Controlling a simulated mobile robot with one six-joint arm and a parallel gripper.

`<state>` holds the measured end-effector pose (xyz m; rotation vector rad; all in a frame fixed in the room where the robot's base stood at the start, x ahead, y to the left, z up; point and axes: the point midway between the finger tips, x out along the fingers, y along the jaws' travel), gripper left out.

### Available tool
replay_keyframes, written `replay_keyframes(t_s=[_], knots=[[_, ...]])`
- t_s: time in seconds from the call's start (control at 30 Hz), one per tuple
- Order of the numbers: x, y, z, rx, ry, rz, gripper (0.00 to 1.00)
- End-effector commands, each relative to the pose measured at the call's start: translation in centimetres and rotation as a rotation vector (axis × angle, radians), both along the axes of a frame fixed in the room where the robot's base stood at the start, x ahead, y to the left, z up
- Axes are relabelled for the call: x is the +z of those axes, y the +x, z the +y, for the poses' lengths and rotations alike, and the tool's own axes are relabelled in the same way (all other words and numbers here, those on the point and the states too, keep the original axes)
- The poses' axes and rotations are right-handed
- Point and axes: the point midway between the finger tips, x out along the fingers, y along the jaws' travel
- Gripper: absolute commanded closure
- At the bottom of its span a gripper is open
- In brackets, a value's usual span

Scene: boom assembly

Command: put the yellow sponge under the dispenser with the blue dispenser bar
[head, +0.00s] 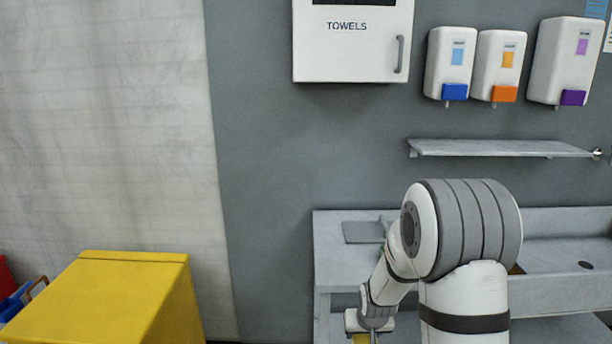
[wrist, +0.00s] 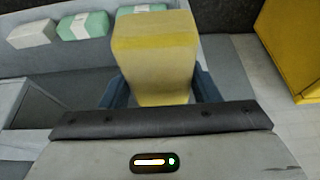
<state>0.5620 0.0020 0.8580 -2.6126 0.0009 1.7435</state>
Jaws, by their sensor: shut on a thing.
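The yellow sponge (wrist: 155,60) is a block between the two blue fingers of my gripper (wrist: 155,90) in the wrist view. My gripper is shut on it. In the head view only a bit of yellow (head: 361,339) shows below my gripper at the bottom edge, and my arm hides much of that area. The dispenser with the blue bar (head: 447,64) is white with a blue label and hangs on the grey wall, leftmost of the three. Its blue dispenser bar (head: 455,92) is at its bottom. My gripper is well below it and to its left.
A shelf (head: 500,148) runs under the dispensers. Dispensers with an orange bar (head: 498,66) and a purple bar (head: 566,62) hang to the right. A towel cabinet (head: 352,50), a counter (head: 335,250) and a yellow box (head: 110,295) also show. Wrapped packs (wrist: 83,26) lie in the wrist view.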

Motion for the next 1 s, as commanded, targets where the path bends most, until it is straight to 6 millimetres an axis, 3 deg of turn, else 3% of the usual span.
replay_keyframes(t_s=[0.1,0.3,1.0], knots=[[-2.9,-2.0,0.0,0.000,0.001,0.010,0.66],[-5.5,-4.4,0.0,0.000,-0.001,0.004,0.66],[-5.6,-4.5,0.4,0.013,0.000,0.002,0.66]])
